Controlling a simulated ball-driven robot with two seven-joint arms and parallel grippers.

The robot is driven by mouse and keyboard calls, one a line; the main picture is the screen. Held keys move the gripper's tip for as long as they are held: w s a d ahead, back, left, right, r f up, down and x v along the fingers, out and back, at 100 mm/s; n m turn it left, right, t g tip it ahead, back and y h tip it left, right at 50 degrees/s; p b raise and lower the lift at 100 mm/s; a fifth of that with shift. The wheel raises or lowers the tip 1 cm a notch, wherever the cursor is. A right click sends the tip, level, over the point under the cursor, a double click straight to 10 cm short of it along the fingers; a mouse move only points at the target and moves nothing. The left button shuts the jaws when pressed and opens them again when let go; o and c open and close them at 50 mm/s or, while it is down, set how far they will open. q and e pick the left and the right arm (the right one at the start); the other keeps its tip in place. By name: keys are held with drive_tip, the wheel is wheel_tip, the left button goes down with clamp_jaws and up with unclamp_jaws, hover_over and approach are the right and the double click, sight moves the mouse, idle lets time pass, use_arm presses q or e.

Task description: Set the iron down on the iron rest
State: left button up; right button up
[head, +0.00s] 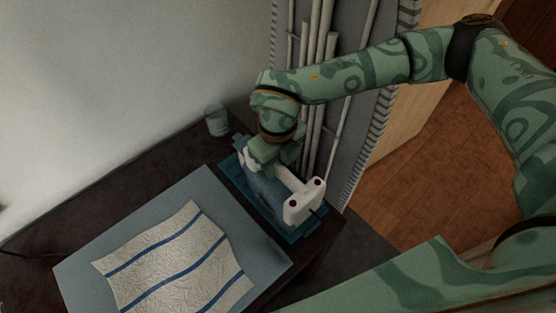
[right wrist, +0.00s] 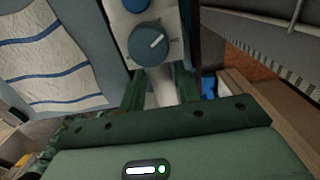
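The iron (head: 303,202), white with a blue-grey body, is over the teal iron rest (head: 306,230) at the right end of the dark table. The head view does not settle whether it touches the rest. My right gripper (head: 275,163) is at the iron's handle from above. In the right wrist view, the fingers of my right gripper (right wrist: 160,88) are on both sides of the iron's pale handle, shut on it. The iron's dial (right wrist: 152,42) shows just beyond them. The iron's underside and much of the rest are hidden. My left gripper is in neither view.
A grey-blue board (head: 75,270) with a crumpled, blue-striped cloth (head: 170,255) lies left of the rest. A small grey cup (head: 216,121) stands at the back by the wall. Pale vertical pipes (head: 313,60) rise close behind my right gripper.

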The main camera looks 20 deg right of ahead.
drive_tip(key=shift+o, duration=1.2)
wheel_tip(320, 180, up, 16)
drive_tip(key=p, duration=0.3)
drive_tip(key=shift+r+p, duration=0.15)
drive_tip(key=shift+p, duration=0.25)
